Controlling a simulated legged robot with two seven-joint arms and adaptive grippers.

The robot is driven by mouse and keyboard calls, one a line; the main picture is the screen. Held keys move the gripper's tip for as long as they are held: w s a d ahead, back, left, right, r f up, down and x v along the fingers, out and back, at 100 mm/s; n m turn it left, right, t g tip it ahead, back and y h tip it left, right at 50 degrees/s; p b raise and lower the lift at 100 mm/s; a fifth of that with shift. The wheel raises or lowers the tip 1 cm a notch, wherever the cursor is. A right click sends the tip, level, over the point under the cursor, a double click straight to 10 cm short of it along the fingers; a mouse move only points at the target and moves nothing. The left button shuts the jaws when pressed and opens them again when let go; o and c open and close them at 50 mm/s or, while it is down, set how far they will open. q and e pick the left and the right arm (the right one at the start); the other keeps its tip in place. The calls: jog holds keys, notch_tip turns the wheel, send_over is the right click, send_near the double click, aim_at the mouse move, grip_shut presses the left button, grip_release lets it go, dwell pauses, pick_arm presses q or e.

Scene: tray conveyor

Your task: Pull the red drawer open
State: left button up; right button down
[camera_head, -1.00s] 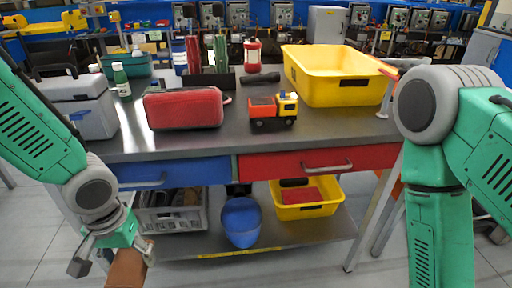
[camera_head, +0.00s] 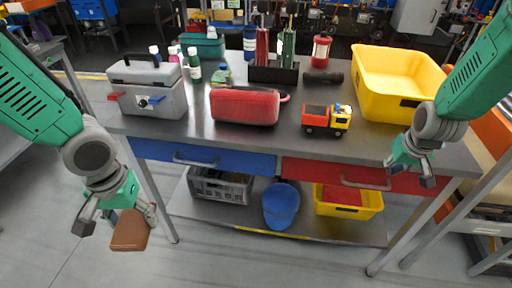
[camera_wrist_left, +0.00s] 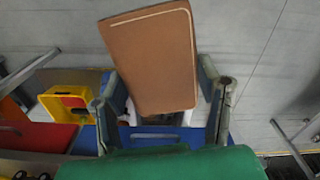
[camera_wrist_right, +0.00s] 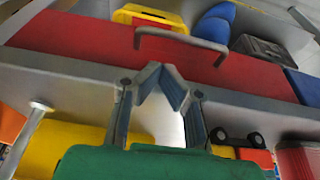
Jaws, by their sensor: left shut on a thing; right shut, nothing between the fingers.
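The red drawer (camera_head: 316,175) is under the right half of the table top and looks closed. Its grey bar handle (camera_head: 366,186) also shows in the right wrist view (camera_wrist_right: 182,42). My right gripper (camera_head: 426,178) is shut and empty, at the drawer's right end, to the right of the handle. In the right wrist view its fingertips (camera_wrist_right: 160,72) meet in front of the red front, apart from the handle. My left gripper (camera_head: 118,214) is shut on a brown flat case (camera_head: 130,232), held in the air left of the table. The case fills the left wrist view's middle (camera_wrist_left: 152,58).
A blue drawer (camera_head: 235,160) adjoins on the left. On the table (camera_head: 200,132) stand a yellow bin (camera_head: 385,98), a toy truck (camera_head: 326,120), a red case (camera_head: 244,106) and a grey toolbox (camera_head: 150,92).

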pick_arm(q)
jog(key=shift+d, duration=0.2)
jog(key=shift+d+f+b, duration=0.15)
jog(key=shift+d+b, duration=0.15)
jog(key=shift+d, duration=0.15)
pick_arm(e)
send_near(382, 182)
jog(key=shift+s+a+f, duration=0.1)
jog(key=shift+a+f, duration=0.1)
jog(key=shift+f, duration=0.4)
jog(key=shift+a+f, duration=0.2)
jog(key=shift+f, duration=0.4)
pick_arm(q)
jog(key=shift+a+f, duration=0.25)
jog(key=shift+a, duration=0.1)
pick_arm(e)
jog(key=x, duration=0.4)
jog(key=shift+a, duration=0.4)
pick_arm(q)
jog(key=shift+a+f, duration=0.1)
jog(key=shift+a, duration=0.1)
pick_arm(e)
jog(key=shift+w+a+f, duration=0.1)
jog(key=shift+w+f, duration=0.25)
jog(key=shift+f, duration=0.15)
pick_arm(q)
jog(key=shift+d, duration=0.45)
pick_arm(e)
jog(key=shift+d+f, duration=0.15)
jog(key=shift+d, duration=0.25)
